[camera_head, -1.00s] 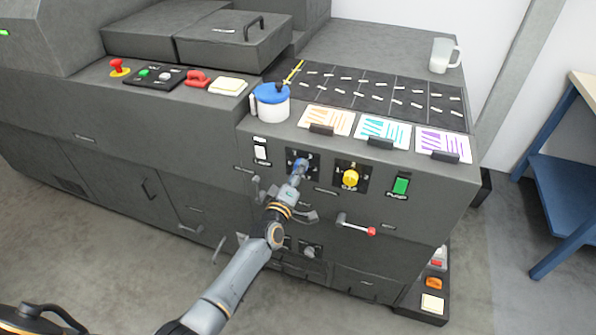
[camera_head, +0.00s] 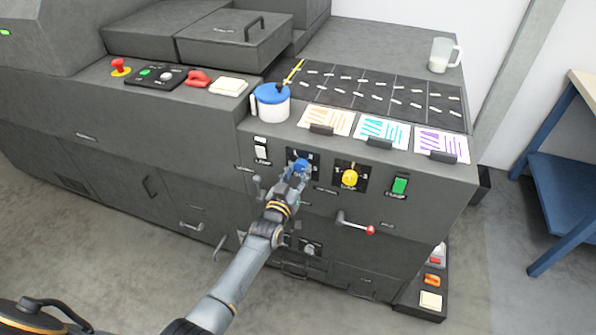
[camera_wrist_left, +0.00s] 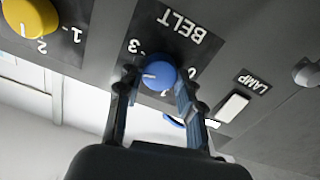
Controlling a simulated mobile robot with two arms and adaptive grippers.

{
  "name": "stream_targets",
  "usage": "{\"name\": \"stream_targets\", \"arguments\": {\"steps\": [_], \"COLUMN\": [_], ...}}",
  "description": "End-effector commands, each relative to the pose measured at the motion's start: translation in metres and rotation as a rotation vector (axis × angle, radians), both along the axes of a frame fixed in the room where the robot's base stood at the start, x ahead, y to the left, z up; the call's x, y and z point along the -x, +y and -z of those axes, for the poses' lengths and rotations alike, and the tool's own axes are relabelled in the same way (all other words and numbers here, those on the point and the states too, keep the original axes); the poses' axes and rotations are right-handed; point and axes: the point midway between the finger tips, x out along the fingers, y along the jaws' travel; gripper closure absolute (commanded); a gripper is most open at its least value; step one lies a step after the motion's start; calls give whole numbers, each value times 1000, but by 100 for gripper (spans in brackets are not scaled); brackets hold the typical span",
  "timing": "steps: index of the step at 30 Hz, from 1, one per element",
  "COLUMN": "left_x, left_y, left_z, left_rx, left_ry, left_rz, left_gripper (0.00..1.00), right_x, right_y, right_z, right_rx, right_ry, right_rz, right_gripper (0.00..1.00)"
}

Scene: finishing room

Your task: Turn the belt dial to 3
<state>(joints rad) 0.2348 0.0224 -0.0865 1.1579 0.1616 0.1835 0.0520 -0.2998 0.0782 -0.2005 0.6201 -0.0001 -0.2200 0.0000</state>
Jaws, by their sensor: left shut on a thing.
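The belt dial (camera_head: 300,165) is a round blue knob on a black plate on the front of the dark grey machine. It also shows in the left wrist view (camera_wrist_left: 157,75), where the BELT label appears upside down. Its white mark lies on the left half of the knob in that view, below the 3; the exact number is hard to tell. My left gripper (camera_head: 297,172) is shut on the dial, with one finger on each side of it (camera_wrist_left: 157,88). The fingers hide part of the scale. My right gripper is not in view.
A white lamp switch (camera_head: 261,149) is to the left. A red-tipped lever (camera_head: 369,230) juts out below. A blue-lidded pot (camera_head: 271,104) stands above.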

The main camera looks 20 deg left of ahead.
Motion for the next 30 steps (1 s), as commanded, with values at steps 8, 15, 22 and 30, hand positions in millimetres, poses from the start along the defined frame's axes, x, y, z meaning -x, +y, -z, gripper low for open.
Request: {"name": "stream_targets", "arguments": {"steps": [8, 15, 22, 30], "left_x": [1, 1, 1, 1], "left_y": [0, 0, 0, 0], "left_z": [3, 3, 3, 3], "left_rx": [-254, -433, -544, -598], "left_ry": [-4, -10, -12, -14], "left_rz": [0, 1, 2, 2], "left_gripper": [95, 95, 95, 95], "right_x": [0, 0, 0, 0], "right_y": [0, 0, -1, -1], "right_z": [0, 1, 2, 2], "right_rx": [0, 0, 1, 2], "right_ry": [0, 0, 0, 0], "right_rz": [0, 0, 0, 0], "right_gripper": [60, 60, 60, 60]}}
